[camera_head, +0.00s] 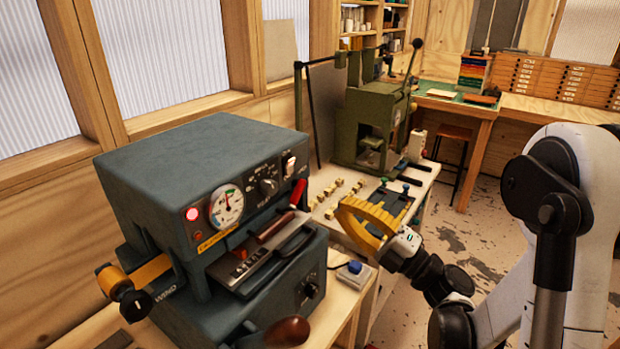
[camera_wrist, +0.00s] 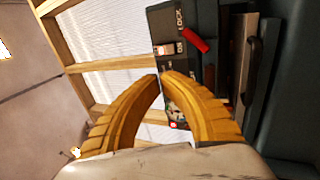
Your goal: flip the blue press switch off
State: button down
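The blue press (camera_head: 200,170) is a dark blue-grey machine at the left. Its small white rocker switch (camera_head: 289,165) sits at the upper right of the front panel. The switch also shows in the wrist view (camera_wrist: 166,49), above my fingertips; its rocker position is too small to tell. A red lamp (camera_head: 192,214) on the panel is lit. My gripper (camera_head: 343,208) has curved yellow fingers and is right of the press, apart from the switch. In the wrist view, the fingertips (camera_wrist: 160,76) nearly meet, with nothing between them.
A red-handled lever (camera_head: 298,192) projects just below the switch. A dark knob handle (camera_head: 286,331) juts out at the press's front bottom. A small box with a blue button (camera_head: 355,267) lies on the bench. A green press (camera_head: 372,125) stands behind, with small yellowish blocks (camera_head: 338,190) nearby.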

aim_at(281, 159)
jog(key=b+x, duration=0.1)
jog(key=x, duration=1.2)
jog(key=shift+w+a+r, duration=0.1)
jog(key=shift+w+a, duration=0.05)
jog(key=shift+a+r, duration=0.1)
jog(key=shift+w, duration=0.1)
jog(key=shift+w+a+r+g+h+p, duration=0.1)
jog(key=shift+a+r+g+h+p, duration=0.15)
jog(key=shift+p, duration=0.35)
jog(key=shift+w+a+r+g+h+p, duration=0.15)
jog(key=shift+r+p, duration=0.2)
jog(key=shift+p, duration=0.25)
jog(key=shift+d+f+h, duration=0.1)
jog(key=shift+h, duration=0.2)
jog(key=shift+f, duration=0.2)
jog(key=shift+s, duration=0.1)
